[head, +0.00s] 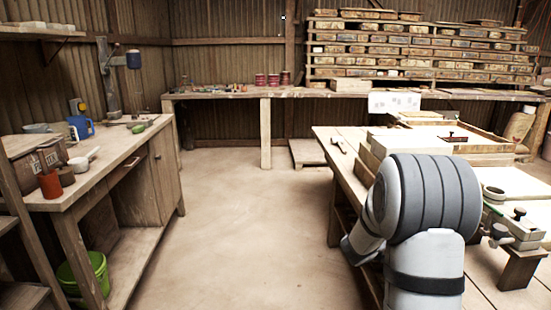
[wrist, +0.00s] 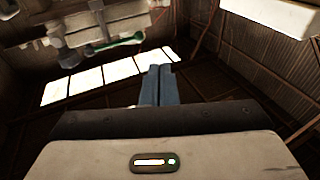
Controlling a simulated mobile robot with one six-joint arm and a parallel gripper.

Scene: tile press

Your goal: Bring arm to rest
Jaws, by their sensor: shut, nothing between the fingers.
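My arm (head: 425,225) shows in the head view at the lower right, grey and white with dark bands, bent in front of the right-hand workbench. My gripper is hidden in the head view. In the wrist view my gripper (wrist: 155,72) shows as two blue-grey fingers close together, shut with nothing between them. The fingers point up the picture toward a row of bright panes and dark ribbed walls. No object is near the fingertips.
The right-hand workbench (head: 345,178) lies around and behind my arm. A left bench (head: 105,170) holds a blue jug (head: 80,127) and small pots. A green bucket (head: 85,273) stands below it. The floor (head: 245,220) between the benches is clear.

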